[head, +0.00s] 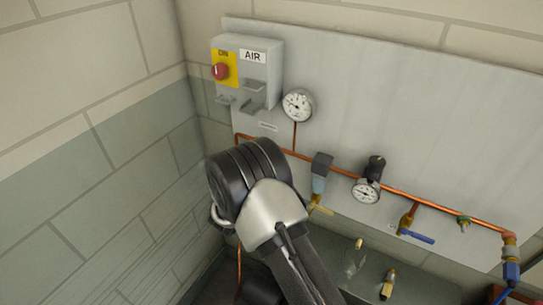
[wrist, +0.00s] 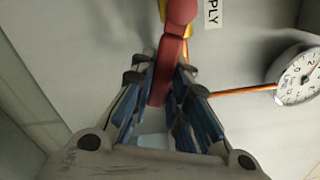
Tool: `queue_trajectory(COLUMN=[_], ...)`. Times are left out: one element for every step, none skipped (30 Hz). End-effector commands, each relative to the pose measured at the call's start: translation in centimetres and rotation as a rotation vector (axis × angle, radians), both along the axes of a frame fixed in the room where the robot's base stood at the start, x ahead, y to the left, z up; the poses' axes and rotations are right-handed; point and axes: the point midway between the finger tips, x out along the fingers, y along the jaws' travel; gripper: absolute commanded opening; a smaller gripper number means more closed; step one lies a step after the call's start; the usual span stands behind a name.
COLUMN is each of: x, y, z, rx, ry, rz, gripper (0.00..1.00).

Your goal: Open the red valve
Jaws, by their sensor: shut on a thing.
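The red valve handle (wrist: 168,72) shows in the wrist view, running from the top centre down between my fingers. A yellow-gold fitting is partly visible behind its upper end. My gripper (wrist: 161,88) is shut on the lower part of the handle, with a blue-lined finger on each side. In the head view my arm covers the red valve and my gripper, so neither can be made out there.
A copper pipe (head: 334,168) runs along the grey panel (head: 400,70). A gauge (head: 297,105), which also shows in the wrist view (wrist: 297,78), sits close by. The AIR box (head: 246,75) is above left. A blue-handled valve (head: 416,236) is to the right.

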Motion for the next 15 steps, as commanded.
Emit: queue_trajectory(x=[-0.1, -0.1, -0.1, -0.2, -0.2, -0.2, -0.2, -0.2, -0.3, -0.3, -0.3, -0.3, -0.3, -0.3, -0.3], y=[-0.1, -0.2, -0.2, -0.3, -0.3, -0.3, -0.3, -0.4, -0.4, -0.4, -0.4, -0.4, -0.4, -0.4, -0.4], z=[0.7, 0.9, 1.1, 1.3, 1.4, 1.6, 1.7, 1.8, 1.9, 2.0, 2.1, 2.2, 2.3, 2.4, 2.5], rx=[-0.036, -0.058, -0.087, -0.107, -0.126, -0.152, -0.170, -0.187, -0.209, -0.224, -0.239, -0.256, -0.269, -0.279, -0.293], ry=[0.024, 0.039, 0.057, 0.071, 0.083, 0.100, 0.112, 0.123, 0.138, 0.148, 0.158, 0.169, 0.178, 0.185, 0.194], rz=[0.000, 0.000, 0.000, 0.000, 0.001, 0.001, 0.001, 0.001, 0.001, 0.001, 0.001, 0.001, 0.001, 0.001, 0.001], gripper=[0.00, 0.00, 0.00, 0.00, 0.00, 0.00, 0.00, 0.00, 0.00, 0.00, 0.00, 0.00, 0.00, 0.00, 0.00])
